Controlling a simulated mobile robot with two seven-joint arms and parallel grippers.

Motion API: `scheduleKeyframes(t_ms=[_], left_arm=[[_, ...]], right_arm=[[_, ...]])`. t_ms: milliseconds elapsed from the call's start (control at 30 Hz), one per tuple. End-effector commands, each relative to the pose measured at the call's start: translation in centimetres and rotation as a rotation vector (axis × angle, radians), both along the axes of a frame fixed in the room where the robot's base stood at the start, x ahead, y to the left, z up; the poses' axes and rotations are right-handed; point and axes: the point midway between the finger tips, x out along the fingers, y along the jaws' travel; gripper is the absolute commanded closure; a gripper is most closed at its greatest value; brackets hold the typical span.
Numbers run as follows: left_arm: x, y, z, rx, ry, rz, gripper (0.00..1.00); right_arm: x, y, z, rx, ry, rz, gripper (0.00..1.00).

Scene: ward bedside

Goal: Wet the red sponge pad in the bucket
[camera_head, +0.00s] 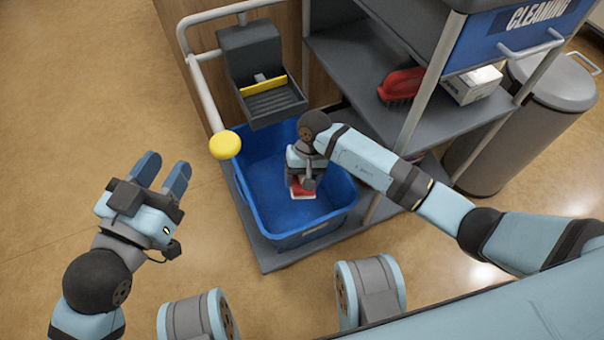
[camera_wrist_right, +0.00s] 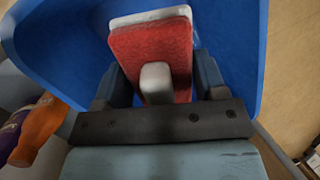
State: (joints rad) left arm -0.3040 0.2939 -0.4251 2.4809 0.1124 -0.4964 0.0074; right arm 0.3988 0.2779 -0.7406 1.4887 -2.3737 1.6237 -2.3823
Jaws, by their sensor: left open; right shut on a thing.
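The red sponge pad (camera_wrist_right: 150,50) has a white layer and a pale block-like handle; it shows in the right wrist view and partly in the head view (camera_head: 303,189). My right gripper (camera_wrist_right: 155,85) is shut on the pad. The right gripper and pad are within the outline of the blue bucket (camera_head: 262,180), near its right side; the bucket's blue wall also fills much of the right wrist view (camera_wrist_right: 235,50). I cannot tell whether the pad touches the bucket's bottom or any water. My left gripper (camera_head: 167,170) is open and empty, left of the bucket.
A grey wringer (camera_head: 262,80) with a yellow bar hangs over the bucket's back. A yellow-ended handle (camera_head: 226,145) is at its left. The cart shelf (camera_head: 360,75) holds a red brush (camera_head: 400,86) and a white box (camera_head: 472,84). A grey bin (camera_head: 545,100) stands right. Floor at left is clear.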

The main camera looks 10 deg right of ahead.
Motion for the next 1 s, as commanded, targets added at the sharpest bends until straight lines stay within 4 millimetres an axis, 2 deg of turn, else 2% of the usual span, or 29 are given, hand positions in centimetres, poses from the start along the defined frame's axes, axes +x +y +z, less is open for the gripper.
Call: scheduleKeyframes(t_ms=[33,233,400,1000], left_arm=[[0.2,0.1,-0.4,0.013,-0.027,0.001,0.57],[0.8,0.5,-0.6,0.069,-0.112,0.009,0.57],[1.1,0.6,0.4,0.08,-0.152,0.008,0.57],[0.9,0.7,0.5,0.089,-0.158,0.007,0.57]], right_arm=[[0.1,-0.1,-0.9,-0.003,-0.002,0.001,0.54],[0.1,-0.1,-2.9,-0.002,-0.002,0.001,0.54],[0.1,-0.1,-4.3,-0.003,-0.001,0.0,0.54],[0.1,-0.1,-10.2,-0.003,0.0,0.002,0.54]])
